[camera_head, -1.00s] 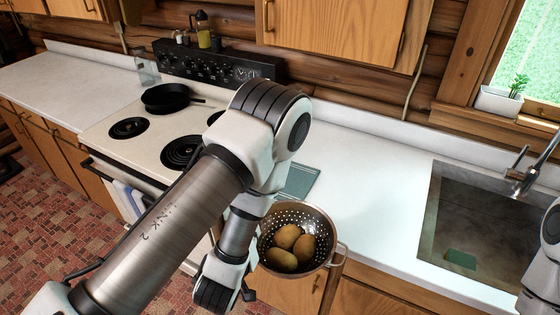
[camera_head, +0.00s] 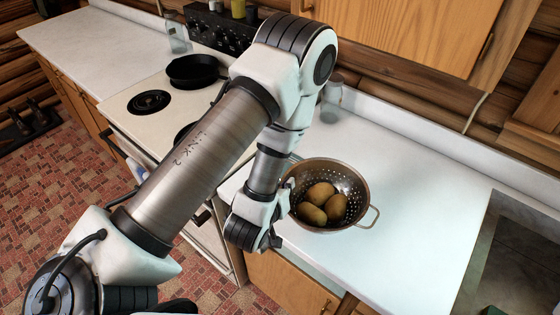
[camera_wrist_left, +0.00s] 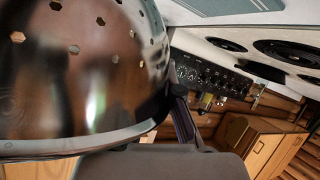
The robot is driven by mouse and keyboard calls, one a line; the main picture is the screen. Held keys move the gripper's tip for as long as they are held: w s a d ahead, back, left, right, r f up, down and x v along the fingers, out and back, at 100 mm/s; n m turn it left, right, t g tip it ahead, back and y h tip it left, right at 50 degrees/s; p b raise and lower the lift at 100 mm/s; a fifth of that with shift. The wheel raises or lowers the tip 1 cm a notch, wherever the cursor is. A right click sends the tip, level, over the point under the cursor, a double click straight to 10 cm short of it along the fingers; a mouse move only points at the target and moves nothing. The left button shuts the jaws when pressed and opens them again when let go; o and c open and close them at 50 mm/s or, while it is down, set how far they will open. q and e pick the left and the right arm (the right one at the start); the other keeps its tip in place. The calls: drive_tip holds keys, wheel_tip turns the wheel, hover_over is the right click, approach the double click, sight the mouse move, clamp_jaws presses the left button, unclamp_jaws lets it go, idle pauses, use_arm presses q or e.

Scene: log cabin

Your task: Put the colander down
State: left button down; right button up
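The colander (camera_head: 346,182) is a round metal bowl with holes and a loop handle on its right, holding a few brown potatoes (camera_head: 313,213). It is level, over the white counter (camera_head: 420,180) near the front edge; I cannot tell if its base touches. My left gripper is at the colander's left side, mostly hidden behind my wrist in the head view. In the left wrist view the colander (camera_wrist_left: 85,85) fills the left side, and the left gripper (camera_wrist_left: 172,105) is closed at its rim. My right gripper is out of view.
The stove (camera_head: 140,120) with a black pan (camera_head: 193,71) is to the left. A glass jar (camera_head: 332,100) stands behind the colander near the wall. The sink (camera_head: 515,265) is at the lower right. The counter between colander and sink is clear.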

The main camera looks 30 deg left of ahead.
use_arm(q)
drive_tip(key=w+a+f+b, duration=0.1)
drive_tip(key=w+a+b, duration=0.1)
drive_tip(key=a, duration=0.2)
drive_tip(key=w+a+f+b, duration=0.2)
drive_tip(key=a, duration=0.2)
drive_tip(key=w+a+f+b, duration=0.1)
drive_tip(key=w+a+b, duration=0.1)
drive_tip(key=a, duration=0.2)
drive_tip(key=shift+w+f+b, duration=0.3)
drive_tip(key=shift+w+f, duration=0.05)
drive_tip(key=shift+w+a+f, duration=0.1)
drive_tip(key=shift+a+f, duration=0.05)
drive_tip(key=shift+f, duration=0.05)
